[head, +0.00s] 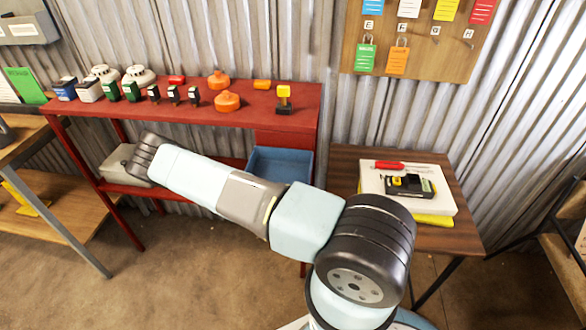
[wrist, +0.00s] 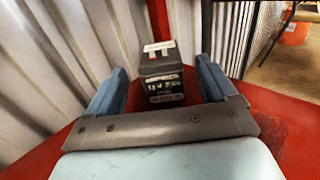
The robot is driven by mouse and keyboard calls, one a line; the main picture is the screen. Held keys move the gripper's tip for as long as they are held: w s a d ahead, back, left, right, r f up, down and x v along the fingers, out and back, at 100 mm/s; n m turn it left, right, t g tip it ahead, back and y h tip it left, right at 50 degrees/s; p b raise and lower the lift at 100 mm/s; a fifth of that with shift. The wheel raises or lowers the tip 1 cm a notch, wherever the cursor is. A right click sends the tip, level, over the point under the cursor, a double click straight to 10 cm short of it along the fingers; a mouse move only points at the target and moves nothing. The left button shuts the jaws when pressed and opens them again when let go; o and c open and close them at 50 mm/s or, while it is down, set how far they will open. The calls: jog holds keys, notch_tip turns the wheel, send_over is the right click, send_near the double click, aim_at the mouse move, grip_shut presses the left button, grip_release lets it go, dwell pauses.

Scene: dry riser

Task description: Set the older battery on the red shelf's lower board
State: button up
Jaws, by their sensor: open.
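In the wrist view a dark block-shaped battery (wrist: 162,75) with pale printed lettering and red and white marks on top stands between the fingers of my gripper (wrist: 160,82). The lettering is too blurred to read a date. The blue fingers are open, with a gap on both sides of the battery. The red shelf (head: 270,113) stands against the wall in the head view. Its lower board (head: 225,162) is partly hidden by my arm. My gripper is hidden in the head view. Red board (wrist: 270,105) shows around the gripper in the wrist view.
Several small dark blocks (head: 173,94), orange caps (head: 228,101) and white domed units (head: 138,76) crowd the top board. A brown table (head: 345,165) stands right.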

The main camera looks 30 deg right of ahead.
jog(key=shift+s+a, duration=0.2)
jog(key=shift+a, duration=0.85)
jog(key=shift+s+a, duration=0.25)
jog(key=shift+a, duration=0.75)
jog(key=shift+s+a, duration=0.2)
jog(key=shift+a, duration=0.85)
